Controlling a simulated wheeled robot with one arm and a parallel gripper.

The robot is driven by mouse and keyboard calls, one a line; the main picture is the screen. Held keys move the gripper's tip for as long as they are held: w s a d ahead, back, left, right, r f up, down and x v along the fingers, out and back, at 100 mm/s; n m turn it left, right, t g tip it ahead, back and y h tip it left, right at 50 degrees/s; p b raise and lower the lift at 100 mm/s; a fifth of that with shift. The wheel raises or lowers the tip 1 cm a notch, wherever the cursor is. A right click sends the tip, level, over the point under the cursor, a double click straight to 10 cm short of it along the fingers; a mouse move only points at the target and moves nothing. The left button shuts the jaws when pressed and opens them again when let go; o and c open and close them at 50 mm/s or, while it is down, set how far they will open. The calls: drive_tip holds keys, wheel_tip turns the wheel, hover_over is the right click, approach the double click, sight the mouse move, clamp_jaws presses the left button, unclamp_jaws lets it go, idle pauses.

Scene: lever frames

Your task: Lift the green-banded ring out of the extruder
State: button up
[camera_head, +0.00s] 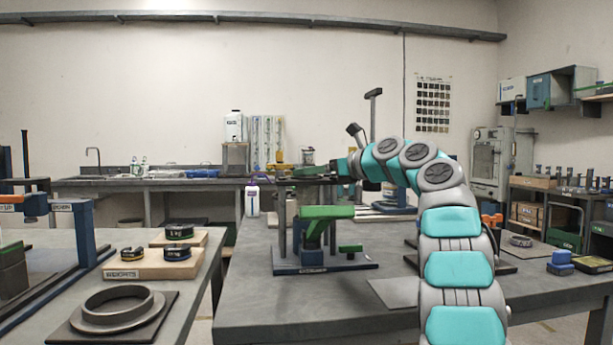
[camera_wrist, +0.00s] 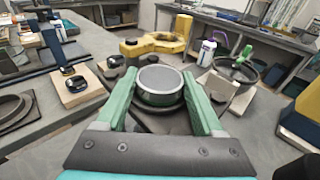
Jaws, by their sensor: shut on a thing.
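My gripper (camera_wrist: 159,76) has two green fingers, closed on the left and right sides of a round grey ring (camera_wrist: 160,98) with a pale rim. In the head view my gripper is at the end of the turquoise arm, above the middle table, and the ring is not clearly seen. A stand with a green top (camera_head: 326,212) and a blue base (camera_head: 325,266) is below it; I cannot tell if this is the extruder.
On the left table, small dark banded rings (camera_head: 177,253) sit on wooden blocks (camera_head: 140,269). A large grey ring (camera_head: 118,308) lies on a dark plate. A yellow fixture (camera_wrist: 152,47) and a white bottle (camera_wrist: 206,52) stand beyond my gripper. The middle table's front left (camera_head: 270,310) is bare.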

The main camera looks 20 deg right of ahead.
clamp_jaws()
drive_tip(key=shift+r, duration=0.15)
